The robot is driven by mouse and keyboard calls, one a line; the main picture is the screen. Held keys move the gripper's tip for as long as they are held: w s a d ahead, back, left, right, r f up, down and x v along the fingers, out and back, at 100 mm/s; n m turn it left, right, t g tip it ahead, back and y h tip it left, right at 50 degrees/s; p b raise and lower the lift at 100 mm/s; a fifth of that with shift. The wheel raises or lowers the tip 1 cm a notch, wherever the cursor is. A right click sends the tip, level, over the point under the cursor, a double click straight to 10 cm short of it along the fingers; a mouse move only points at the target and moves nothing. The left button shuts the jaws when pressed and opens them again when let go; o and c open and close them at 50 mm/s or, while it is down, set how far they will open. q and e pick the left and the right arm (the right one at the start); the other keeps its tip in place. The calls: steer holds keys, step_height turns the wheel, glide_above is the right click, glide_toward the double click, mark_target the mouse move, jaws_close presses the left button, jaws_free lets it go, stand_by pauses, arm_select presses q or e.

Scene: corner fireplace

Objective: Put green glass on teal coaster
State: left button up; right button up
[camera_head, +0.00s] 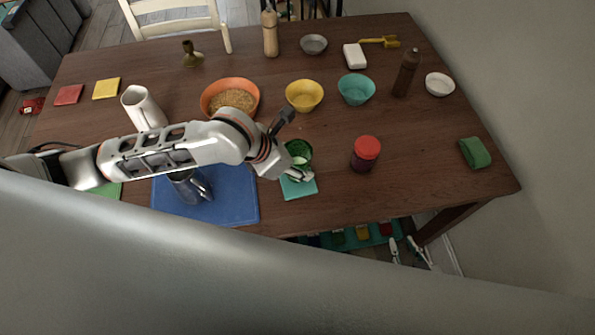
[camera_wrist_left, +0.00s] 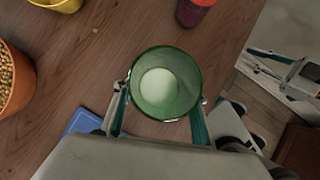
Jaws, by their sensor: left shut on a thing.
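The green glass (camera_head: 296,147) is between the fingers of my left gripper (camera_head: 299,167), which is shut on it. In the left wrist view, the glass (camera_wrist_left: 166,85) shows its open rim and a pale base, with a finger of the left gripper (camera_wrist_left: 160,112) on each side. The teal coaster (camera_head: 300,189) lies on the table near its front edge, partly covered by the gripper and glass. I cannot tell whether the glass touches it. My right gripper (camera_head: 404,246) is low beyond the table's front edge, with its fingers apart and nothing seen between them.
The blue mat (camera_head: 232,207) with a metal jug (camera_head: 188,186) lies left of the coaster. A red-lidded jar (camera_head: 366,153) stands to the right. Orange (camera_head: 217,88), yellow (camera_head: 304,95) and teal (camera_head: 356,89) bowls stand behind.

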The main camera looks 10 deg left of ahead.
arm_select(q)
steer(key=shift+f, duration=2.25)
steer(key=o, duration=1.3)
steer(key=v, duration=1.2)
